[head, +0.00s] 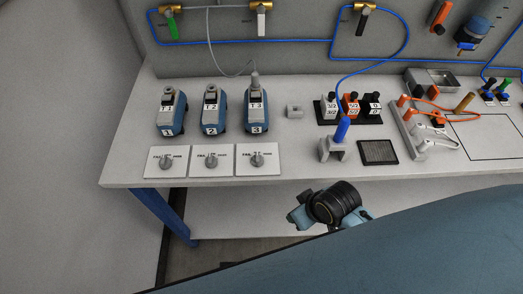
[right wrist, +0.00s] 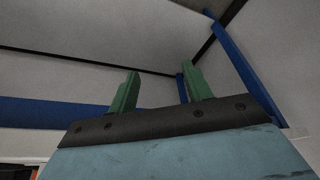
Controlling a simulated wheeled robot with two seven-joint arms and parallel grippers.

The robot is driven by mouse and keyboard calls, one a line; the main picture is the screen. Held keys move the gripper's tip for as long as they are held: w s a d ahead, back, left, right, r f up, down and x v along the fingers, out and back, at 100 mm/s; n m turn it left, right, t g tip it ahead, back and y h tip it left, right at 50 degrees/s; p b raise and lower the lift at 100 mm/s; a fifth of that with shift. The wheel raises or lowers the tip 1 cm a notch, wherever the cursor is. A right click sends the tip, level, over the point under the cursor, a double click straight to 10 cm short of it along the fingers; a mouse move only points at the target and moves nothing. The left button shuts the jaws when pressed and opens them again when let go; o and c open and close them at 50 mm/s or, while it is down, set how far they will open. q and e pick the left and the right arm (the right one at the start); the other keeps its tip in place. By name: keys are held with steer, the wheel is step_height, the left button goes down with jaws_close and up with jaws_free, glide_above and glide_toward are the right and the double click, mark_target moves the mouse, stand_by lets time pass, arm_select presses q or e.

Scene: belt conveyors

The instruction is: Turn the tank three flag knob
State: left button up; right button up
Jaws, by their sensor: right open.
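The tank three flag knob (head: 257,160) is a small grey knob on a white plate (head: 271,170), the rightmost of three such plates at the table's front left. Tank 3 (head: 256,109), a blue and grey unit labelled 3, stands just behind it. In the right wrist view my right gripper (right wrist: 162,67) has its two green fingers apart, with nothing between them. A black and blue part of my arm shows in front of the table edge in the head view, to the right of and below the knob. No fingertips show there. My left gripper is out of view.
Two similar knob plates (head: 216,172) lie to the left, with tanks 1 (head: 170,113) and 2 (head: 213,110) behind. A grey holder with a blue tool (head: 342,130) stands to the right, near a dark mesh pad (head: 378,154). The table front edge is bare.

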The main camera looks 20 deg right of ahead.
step_height(320, 180, up, 10)
steer(key=w+a+n+y, duration=0.1)
steer(key=a+n, duration=0.1)
steer(key=n+g+y, duration=0.2)
steer(key=n+g, duration=0.1)
steer(key=n, duration=0.9)
glide_toward(259, 157)
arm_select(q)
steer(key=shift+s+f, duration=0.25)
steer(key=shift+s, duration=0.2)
arm_select(e)
steer(key=x, duration=0.9)
steer(key=shift+d, duration=0.1)
